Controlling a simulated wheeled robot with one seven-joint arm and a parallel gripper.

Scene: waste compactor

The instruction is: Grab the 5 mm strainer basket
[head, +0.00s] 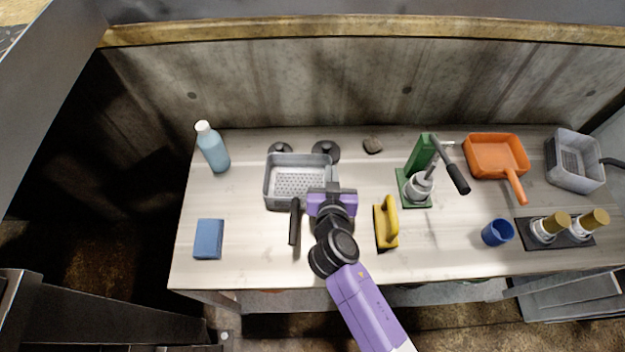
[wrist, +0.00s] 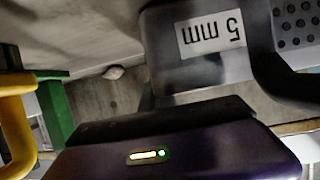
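The 5 mm strainer basket (head: 268,186) is a grey metal box with a perforated floor and a black handle (head: 294,222) at its front. In the wrist view its wall (wrist: 165,45) carries an upside-down "5 mm" label (wrist: 212,34), and the dark handle (wrist: 285,82) curves out at the right. My gripper (head: 332,189), purple and black, is over the basket's front right corner, right of the handle. The fingertips are hidden in the head view and not clear in the wrist view. I cannot tell whether they touch the basket.
A yellow-handled tool (head: 388,222) stands close right of my gripper. Further right are a green press (head: 417,160), an orange pan (head: 495,155), a blue cup (head: 497,232) and another grey basket (head: 556,150). A blue bottle (head: 213,150) and blue block (head: 208,240) are left.

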